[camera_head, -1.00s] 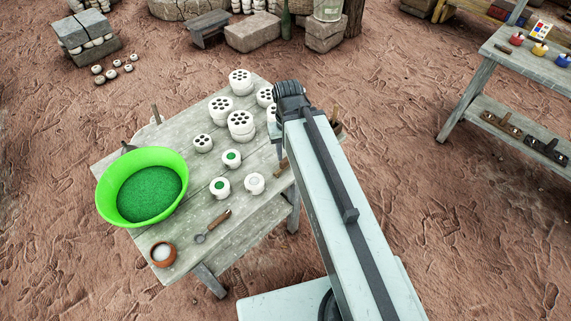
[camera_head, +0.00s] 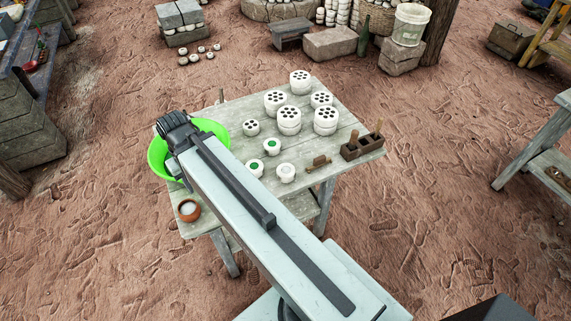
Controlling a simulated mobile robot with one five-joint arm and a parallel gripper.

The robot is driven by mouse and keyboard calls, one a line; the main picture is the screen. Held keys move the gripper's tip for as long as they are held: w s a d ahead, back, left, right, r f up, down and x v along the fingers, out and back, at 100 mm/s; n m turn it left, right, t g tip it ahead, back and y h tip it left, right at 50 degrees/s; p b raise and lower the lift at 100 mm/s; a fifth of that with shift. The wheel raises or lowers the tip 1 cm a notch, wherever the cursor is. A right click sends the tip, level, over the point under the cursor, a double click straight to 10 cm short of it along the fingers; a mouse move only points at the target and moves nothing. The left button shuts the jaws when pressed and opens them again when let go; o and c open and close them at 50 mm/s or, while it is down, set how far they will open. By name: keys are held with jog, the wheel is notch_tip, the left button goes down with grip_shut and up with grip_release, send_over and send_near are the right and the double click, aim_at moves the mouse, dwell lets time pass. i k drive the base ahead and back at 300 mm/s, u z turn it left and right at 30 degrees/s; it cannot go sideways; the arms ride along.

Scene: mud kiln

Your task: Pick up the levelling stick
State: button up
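I cannot tell for certain which thing is the levelling stick. A small brown wooden piece (camera_head: 318,163) lies near the right front edge of the worktable (camera_head: 345,108). A thin upright wooden stick (camera_head: 221,95) shows at the table's back left edge. A dark wooden holder (camera_head: 362,146) at the table's right corner has upright handles in it. My arm (camera_head: 250,215) reaches across the front left of the table, its dark far joint over the green basin (camera_head: 215,128). My gripper does not show; the arm hides that area.
Several white perforated pots (camera_head: 289,120) and small white cups (camera_head: 286,172) crowd the table. A brown bowl (camera_head: 188,210) sits at its front left corner. Stone blocks (camera_head: 330,43) and a white bucket (camera_head: 410,24) stand behind. Bare ground lies right of the table.

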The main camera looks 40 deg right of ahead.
aim_at(319, 162)
jog(key=u, duration=1.45)
jog(key=k, duration=0.9)
jog(key=z, duration=0.35)
jog(key=i, duration=0.5)
jog(key=u, duration=0.1)
